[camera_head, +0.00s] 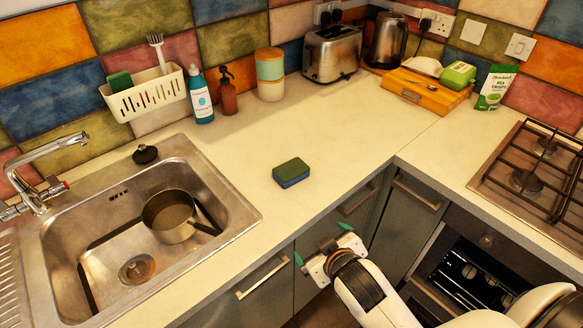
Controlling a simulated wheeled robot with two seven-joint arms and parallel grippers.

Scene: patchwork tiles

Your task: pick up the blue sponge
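The blue sponge (291,183) lies flat on the pale countertop, right of the sink and close to the counter's front edge. Its body is blue and its top layer is dark green. My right gripper (322,243) comes in from the lower right, with its two green-tipped fingers spread apart and nothing between them. It is in front of the counter edge, below the sponge in the picture and apart from it. My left gripper is not in view.
A steel sink (216,201) holding a saucepan (170,212) is left. A toaster (331,53), kettle (387,40) and wooden board (425,92) are behind; a gas hob (540,165) is right. Counter around the sponge is clear.

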